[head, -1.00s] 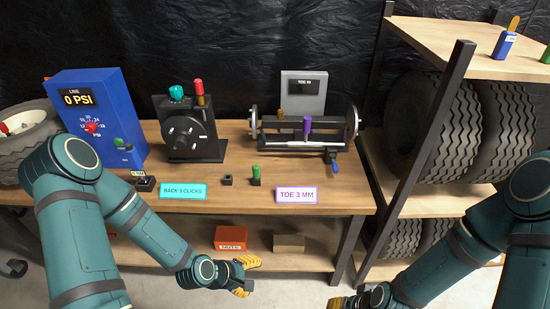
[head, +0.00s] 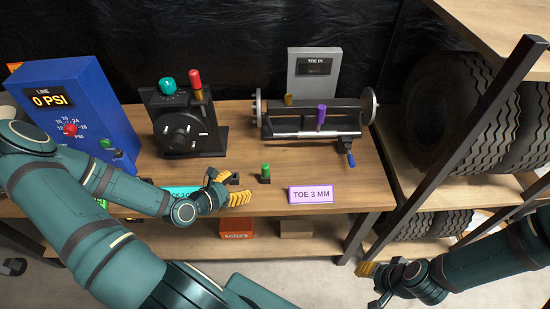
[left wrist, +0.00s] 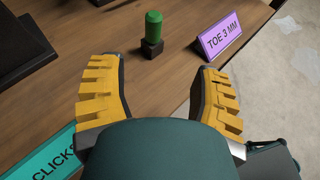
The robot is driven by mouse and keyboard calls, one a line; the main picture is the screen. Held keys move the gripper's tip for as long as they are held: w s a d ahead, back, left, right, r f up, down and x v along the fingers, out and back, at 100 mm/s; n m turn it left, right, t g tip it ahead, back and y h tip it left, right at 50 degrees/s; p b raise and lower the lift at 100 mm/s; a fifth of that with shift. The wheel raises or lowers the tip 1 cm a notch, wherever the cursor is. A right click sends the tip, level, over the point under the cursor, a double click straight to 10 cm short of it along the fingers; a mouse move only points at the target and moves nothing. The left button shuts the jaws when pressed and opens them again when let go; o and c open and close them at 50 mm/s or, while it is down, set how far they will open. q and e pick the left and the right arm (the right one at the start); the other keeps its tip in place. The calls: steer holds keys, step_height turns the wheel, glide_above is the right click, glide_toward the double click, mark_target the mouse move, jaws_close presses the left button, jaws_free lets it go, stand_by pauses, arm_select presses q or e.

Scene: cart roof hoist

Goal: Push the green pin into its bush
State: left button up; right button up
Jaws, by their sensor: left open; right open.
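The green pin (head: 266,169) stands upright in a small dark block (head: 265,180) on the bench, left of the purple sign. How deep it sits is not clear. The pin (left wrist: 153,30) and its block (left wrist: 152,48) also show in the left wrist view, ahead of and between the open fingers. My left gripper (head: 229,187) is open and empty, just left of the pin near the bench's front edge, apart from it. A second small dark block (head: 235,178) is partly hidden behind it. My right gripper (head: 371,284) is open, low in front of the bench.
The purple "TOE 3 MM" sign (head: 311,194) stands right of the pin. A teal sign (head: 180,190) is partly covered by my left arm. Behind stand a black dial unit (head: 182,132), a roller fixture (head: 312,120) and a blue gauge box (head: 75,115). A shelf post (head: 460,150) rises at right.

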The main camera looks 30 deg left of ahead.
mark_target(263, 171)
arm_select(q)
steer(key=shift+n, duration=0.4)
steer(key=x, duration=0.3)
steer(key=b+x, duration=0.1)
steer(key=x, duration=0.1)
steer(key=a+r+x, duration=0.1)
steer(key=x, duration=0.2)
steer(key=shift+w+f+b, duration=0.2)
steer(key=shift+w+b, duration=0.15)
steer(key=shift+w, duration=0.3)
steer(key=shift+b+x, duration=0.6)
steer(key=shift+x, duration=2)
steer(key=shift+s+d+f, duration=0.1)
steer(key=shift+s+f, duration=0.05)
jaws_close()
